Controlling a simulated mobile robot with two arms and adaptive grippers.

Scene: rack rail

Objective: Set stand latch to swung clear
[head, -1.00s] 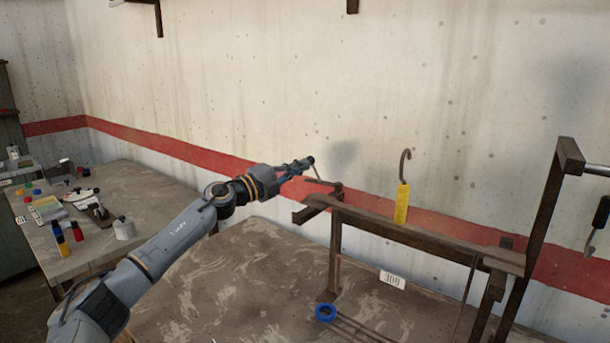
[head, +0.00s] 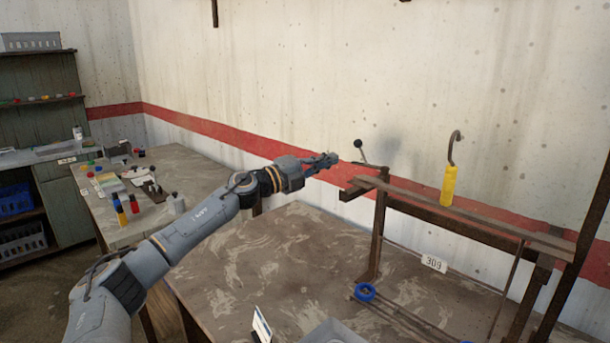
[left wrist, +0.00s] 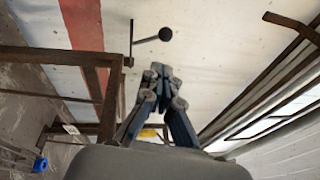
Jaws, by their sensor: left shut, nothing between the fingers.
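The stand latch is a thin dark lever with a black ball knob (head: 358,143) at the left end of the brown metal stand (head: 470,222). Its rod slants up and left from the stand's end. In the left wrist view the knob (left wrist: 165,34) shows just beyond my fingertips, with its rod running left to a thin upright bar. My left gripper (head: 332,159) is shut and empty, left of the knob with a visible gap in the head view. In the left wrist view its closed fingers (left wrist: 162,76) show below the knob. My right gripper is not in view.
A yellow-handled hook (head: 448,184) stands at the stand's top rail. A blue ring (head: 365,292) and a 309 tag (head: 433,263) are lower on the stand. A bench (head: 130,220) with bottles stands left. The wall is close behind the stand.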

